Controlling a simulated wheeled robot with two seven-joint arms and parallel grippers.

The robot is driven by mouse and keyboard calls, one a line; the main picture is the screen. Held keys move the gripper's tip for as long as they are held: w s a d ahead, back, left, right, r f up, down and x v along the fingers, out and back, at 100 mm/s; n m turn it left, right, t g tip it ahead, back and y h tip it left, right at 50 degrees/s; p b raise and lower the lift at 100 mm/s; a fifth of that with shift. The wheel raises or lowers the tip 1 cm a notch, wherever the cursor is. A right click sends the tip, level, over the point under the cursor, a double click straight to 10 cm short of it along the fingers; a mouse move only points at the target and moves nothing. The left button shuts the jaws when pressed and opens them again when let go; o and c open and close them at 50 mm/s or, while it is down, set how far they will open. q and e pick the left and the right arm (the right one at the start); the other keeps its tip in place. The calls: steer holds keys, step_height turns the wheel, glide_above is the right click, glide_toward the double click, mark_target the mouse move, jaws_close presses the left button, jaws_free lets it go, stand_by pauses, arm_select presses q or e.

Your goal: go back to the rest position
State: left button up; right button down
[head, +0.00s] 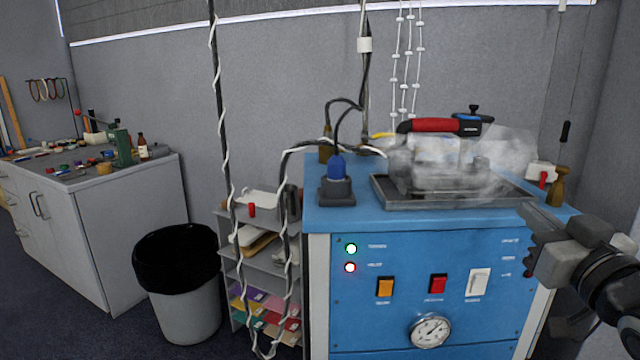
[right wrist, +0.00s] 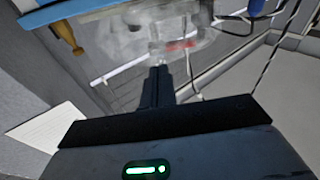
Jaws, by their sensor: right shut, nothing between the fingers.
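My right gripper (head: 535,245) is at the right of the head view, in front of the blue machine's right front edge. It is shut and empty, apart from the machine's switches. In the right wrist view its closed fingers (right wrist: 158,85) point toward the steam and the red-handled tool. My left gripper is in neither view.
The blue machine (head: 400,255) carries a metal tray (head: 470,200) with a steaming red-handled iron (head: 432,126), a gauge and switches. A green and a red lamp are lit. A black-lined bin (head: 180,300), shelves (head: 262,262) and a workbench (head: 140,215) stand to the left.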

steer(key=s+a+f+g+y, duration=0.1)
steer(key=s+a+f+g, duration=0.15)
steer(key=f, duration=0.55)
steer(key=s+a+f+g, duration=0.1)
steer(key=a+f, duration=0.2)
steer(key=f, duration=0.5)
steer(key=s+a+f+g+y, duration=0.1)
steer(key=s+a+f+g, duration=0.15)
steer(key=f, duration=0.55)
steer(key=s+a+f+n+g, duration=0.1)
steer(key=s+a+f+g, duration=0.2)
steer(key=s+a+f, duration=0.7)
step_height(320, 180, down, 4)
steer(key=shift+s+a+r+y, duration=0.25)
steer(key=shift+s+y, duration=0.15)
steer(key=shift+s, duration=0.5)
